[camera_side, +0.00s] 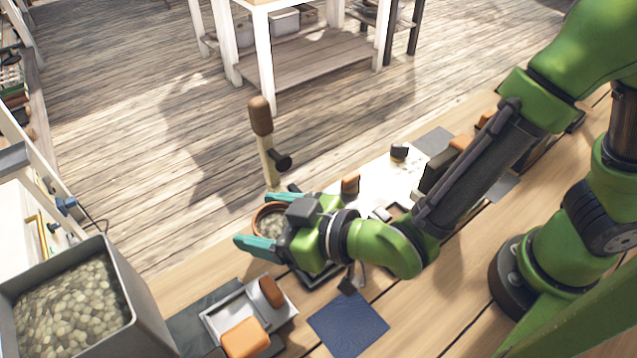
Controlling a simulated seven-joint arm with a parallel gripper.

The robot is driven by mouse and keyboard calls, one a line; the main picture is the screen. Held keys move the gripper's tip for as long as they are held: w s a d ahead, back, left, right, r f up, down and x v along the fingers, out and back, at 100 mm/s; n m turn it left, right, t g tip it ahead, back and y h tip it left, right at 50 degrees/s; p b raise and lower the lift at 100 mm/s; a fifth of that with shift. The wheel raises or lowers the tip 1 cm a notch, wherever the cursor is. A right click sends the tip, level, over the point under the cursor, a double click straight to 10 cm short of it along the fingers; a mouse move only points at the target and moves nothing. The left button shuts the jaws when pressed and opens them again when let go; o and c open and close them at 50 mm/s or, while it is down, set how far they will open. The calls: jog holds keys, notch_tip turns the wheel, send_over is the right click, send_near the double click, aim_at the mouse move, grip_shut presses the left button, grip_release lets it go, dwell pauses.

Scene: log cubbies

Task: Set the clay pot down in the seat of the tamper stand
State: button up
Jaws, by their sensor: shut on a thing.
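The clay pot (257,212) shows as an orange-brown rim with pale pebbly fill inside. My gripper (256,220) is shut on the pot, with one teal finger on each side of it. The gripper body hides much of the pot, and I cannot tell whether its bottom touches anything. The tamper stand (269,160) shows as a pale upright post with a brown handle on top and a black knob on its side, just behind the pot. Its seat is hidden by the gripper and the pot.
A grey bin of pebbles (118,275) stands at the lower left. A metal tray (222,321) with orange-brown blocks and a dark blue mat (347,325) lie in front. A white board (385,172) with small items lies right of the post, partly under my arm.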

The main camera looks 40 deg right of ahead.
jog(key=d+m+t+h, duration=0.1)
jog(key=d+m+h, duration=0.2)
jog(key=d, duration=0.4)
jog(key=shift+f+h, duration=0.3)
jog(key=shift+f, duration=0.05)
jog(key=shift+d, duration=0.1)
jog(key=shift+f, duration=2.85)
jog(key=shift+f, duration=0.5)
jog(key=shift+f, duration=0.3)
jog(key=shift+f, duration=0.25)
jog(key=o, duration=1.2)
